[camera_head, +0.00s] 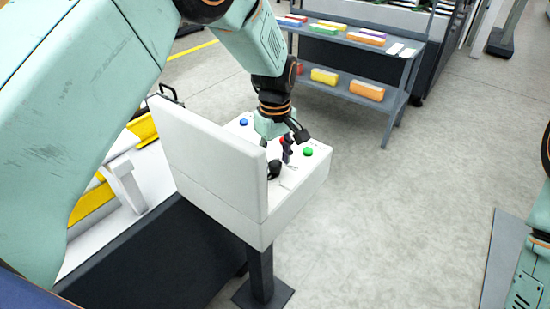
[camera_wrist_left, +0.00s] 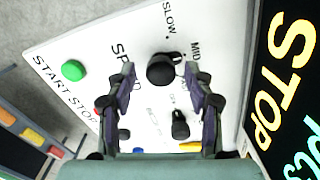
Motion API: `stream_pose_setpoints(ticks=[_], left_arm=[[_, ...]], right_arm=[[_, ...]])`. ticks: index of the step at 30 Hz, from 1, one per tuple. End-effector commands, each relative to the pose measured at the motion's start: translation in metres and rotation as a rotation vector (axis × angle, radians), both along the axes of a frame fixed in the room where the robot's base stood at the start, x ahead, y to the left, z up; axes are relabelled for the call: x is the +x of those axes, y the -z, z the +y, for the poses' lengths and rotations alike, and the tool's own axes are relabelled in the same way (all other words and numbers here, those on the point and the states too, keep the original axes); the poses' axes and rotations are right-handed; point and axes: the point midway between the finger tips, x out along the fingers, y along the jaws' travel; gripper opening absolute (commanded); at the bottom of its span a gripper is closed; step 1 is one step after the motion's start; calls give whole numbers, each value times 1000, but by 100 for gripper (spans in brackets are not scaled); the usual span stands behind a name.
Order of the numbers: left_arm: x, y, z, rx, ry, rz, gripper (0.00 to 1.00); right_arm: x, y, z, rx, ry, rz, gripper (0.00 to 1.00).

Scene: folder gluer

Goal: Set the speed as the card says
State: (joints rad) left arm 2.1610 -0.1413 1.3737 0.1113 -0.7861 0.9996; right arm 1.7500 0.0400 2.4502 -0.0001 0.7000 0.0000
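The speed knob (camera_wrist_left: 161,69) is black and round on the white control panel (camera_wrist_left: 85,35), with the words SPEED, SLOW and MID around it. Its raised ridge seems to point toward MID. My left gripper (camera_wrist_left: 165,100) is open above the panel, its two fingers apart on either side of the knob's near side; I cannot tell whether they touch it. It also shows over the console in the head view (camera_head: 287,146). A card giving a speed cannot be made out in either view. My right gripper is outside the frames.
A second black knob (camera_wrist_left: 180,125), a green button (camera_wrist_left: 73,70) and a partly hidden red button share the panel. A dark board (camera_wrist_left: 285,80) with STOP in yellow stands beside it. A shelf (camera_head: 345,80) with coloured boxes stands behind.

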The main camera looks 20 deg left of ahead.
Motion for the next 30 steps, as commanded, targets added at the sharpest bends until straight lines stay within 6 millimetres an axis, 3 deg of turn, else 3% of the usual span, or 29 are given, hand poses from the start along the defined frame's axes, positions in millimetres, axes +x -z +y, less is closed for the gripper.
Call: stream_pose_setpoints(ticks=[18, 30], left_arm=[[-1, 0, 0, 1, 1, 1, 0], [0, -1, 0, 1, 86, 2, 0]], right_arm=[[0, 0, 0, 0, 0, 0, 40], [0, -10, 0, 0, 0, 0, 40]])
